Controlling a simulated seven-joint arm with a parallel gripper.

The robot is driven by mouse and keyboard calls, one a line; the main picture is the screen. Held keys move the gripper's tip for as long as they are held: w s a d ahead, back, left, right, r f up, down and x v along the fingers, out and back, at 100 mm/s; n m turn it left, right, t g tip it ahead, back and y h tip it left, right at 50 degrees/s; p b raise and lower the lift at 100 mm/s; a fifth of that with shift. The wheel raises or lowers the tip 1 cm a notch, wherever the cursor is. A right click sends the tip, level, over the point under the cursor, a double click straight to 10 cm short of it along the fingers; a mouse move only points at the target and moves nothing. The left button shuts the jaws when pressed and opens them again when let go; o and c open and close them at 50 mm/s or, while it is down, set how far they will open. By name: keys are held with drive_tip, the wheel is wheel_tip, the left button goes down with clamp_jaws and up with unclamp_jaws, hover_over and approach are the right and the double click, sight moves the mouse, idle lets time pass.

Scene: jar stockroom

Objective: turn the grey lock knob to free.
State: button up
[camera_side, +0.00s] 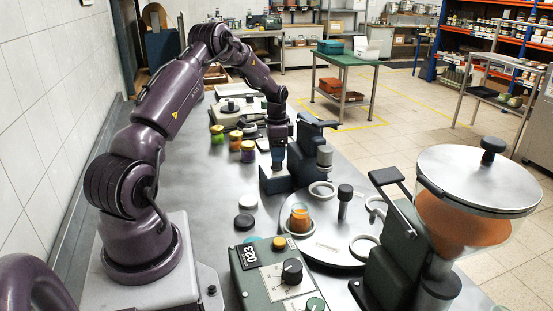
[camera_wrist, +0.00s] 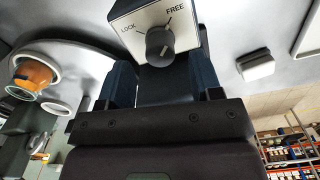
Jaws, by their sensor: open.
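The grey lock knob (camera_wrist: 159,43) sits on a white plate (camera_wrist: 145,20) marked LOCK and FREE, at the top middle of the wrist view. A mark runs from its rim toward each word. I cannot tell clearly which mark its pointer faces. My gripper (camera_wrist: 163,70) is open, with one blue finger on each side of the view below the knob. The knob appears between the fingers, ahead of them, with nothing held. In the side view, my gripper (camera_side: 278,155) points down over a dark machine block (camera_side: 275,179); I cannot make out the knob there.
A round turntable (camera_side: 335,252) holding an orange-filled jar (camera_side: 299,219) stands to the right. A hopper (camera_side: 478,195) and a control box (camera_side: 280,280) are in front. Several lidded jars (camera_side: 235,139) stand behind.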

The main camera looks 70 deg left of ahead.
wheel_tip(320, 180, up, 10)
drive_tip(key=shift+f, duration=0.25)
idle(0.4)
